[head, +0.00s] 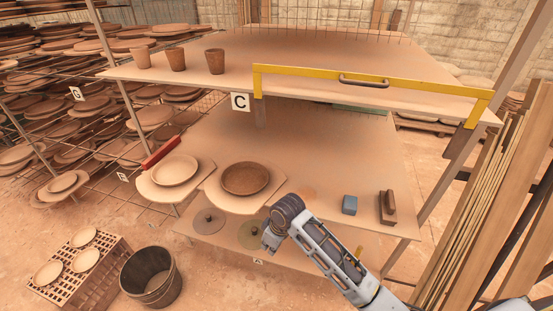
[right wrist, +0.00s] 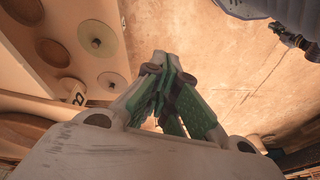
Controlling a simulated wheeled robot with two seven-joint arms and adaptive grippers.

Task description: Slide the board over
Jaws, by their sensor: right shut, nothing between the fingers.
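Two pale boards lie side by side on the lower shelf's left front edge and jut past it. The left board (head: 147,191) carries a pale round plate (head: 174,170). The right board (head: 232,204) carries a dark brown plate (head: 246,178). I cannot tell which board the task means. My right gripper (head: 268,243) is below and right of the right board in the head view, apart from it. Its green fingers (right wrist: 168,100) are shut and empty in the right wrist view. My left gripper is not seen in the head view.
The lower shelf (head: 350,150) also holds a blue-grey block (head: 350,205) and a brown block (head: 387,207). Above is a shelf (head: 300,55) with several cups and a yellow frame (head: 370,74). Below are two discs (head: 209,221). A bucket (head: 150,277) and crate (head: 90,285) stand on the floor.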

